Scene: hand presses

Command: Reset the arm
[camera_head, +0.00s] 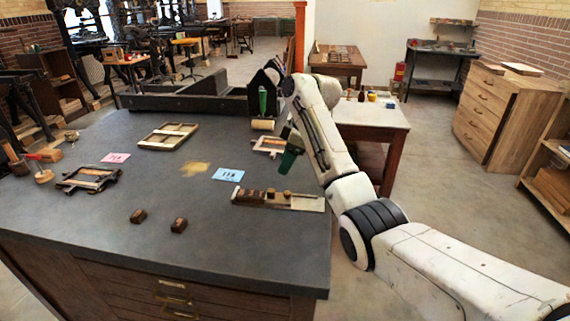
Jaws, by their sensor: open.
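My white arm (330,135) reaches in from the lower right over the right side of the dark table. My gripper (277,130) is at its far end, above the table's right part, pointing down. Dark green parts show at the arm's end, one upper left and one lower right. The gripper is open, and I see nothing held in it. Part of it is hidden behind the arm. Below it lies a wooden composing tray (272,197) with small brown blocks and a pale plate.
The table (120,225) also bears a wooden frame (167,136), a dark clamp frame (88,179), a blue card (228,174), a pink card (116,157) and two brown blocks (138,215). A long dark bar stands at the back. The front right tabletop is clear.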

